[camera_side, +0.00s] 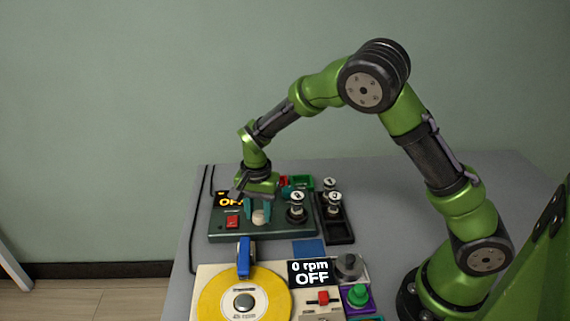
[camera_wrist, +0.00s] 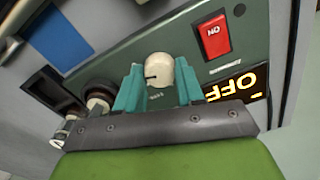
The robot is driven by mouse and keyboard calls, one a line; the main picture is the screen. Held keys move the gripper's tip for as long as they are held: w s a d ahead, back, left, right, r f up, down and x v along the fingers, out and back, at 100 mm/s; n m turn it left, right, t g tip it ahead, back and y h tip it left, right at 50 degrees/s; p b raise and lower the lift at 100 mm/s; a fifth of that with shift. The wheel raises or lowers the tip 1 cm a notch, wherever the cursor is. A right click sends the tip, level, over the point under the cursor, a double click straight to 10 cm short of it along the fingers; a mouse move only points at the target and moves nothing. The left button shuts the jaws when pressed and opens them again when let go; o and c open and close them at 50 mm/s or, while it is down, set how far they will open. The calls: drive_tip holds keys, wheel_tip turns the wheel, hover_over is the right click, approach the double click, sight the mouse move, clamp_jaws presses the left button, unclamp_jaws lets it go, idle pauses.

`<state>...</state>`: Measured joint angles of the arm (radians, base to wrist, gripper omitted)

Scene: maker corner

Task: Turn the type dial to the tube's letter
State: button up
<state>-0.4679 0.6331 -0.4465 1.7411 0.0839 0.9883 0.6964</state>
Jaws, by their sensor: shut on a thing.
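The type dial (camera_wrist: 159,72) is a cream knob with a dark pointer line, on a dark green tester panel (camera_wrist: 130,55). It also shows in the side view (camera_side: 259,217). My gripper (camera_wrist: 160,88) has its teal fingers shut on the dial, one on each side. The dial's letters are too small or hidden to read. A tube with a pale round top (camera_side: 297,198) stands in a socket on the panel, right of the dial in the side view. Its letter is not readable. The panel's display (camera_wrist: 236,90) reads OFF in orange, beside a red switch (camera_wrist: 215,36).
A black tray (camera_side: 338,228) right of the panel holds more tubes. A blue square (camera_side: 308,248) lies between.

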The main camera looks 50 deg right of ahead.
sight(259, 213)
drive_tip(key=n, duration=0.4)
drive_tip(key=shift+r+n, duration=0.1)
drive_tip(key=shift+n, duration=0.2)
drive_tip(key=n, duration=0.4)
drive_tip(key=shift+n, duration=0.3)
drive_tip(key=o, duration=1)
drive_tip(key=shift+o, duration=0.2)
wheel_tip(259, 213, up, 17)
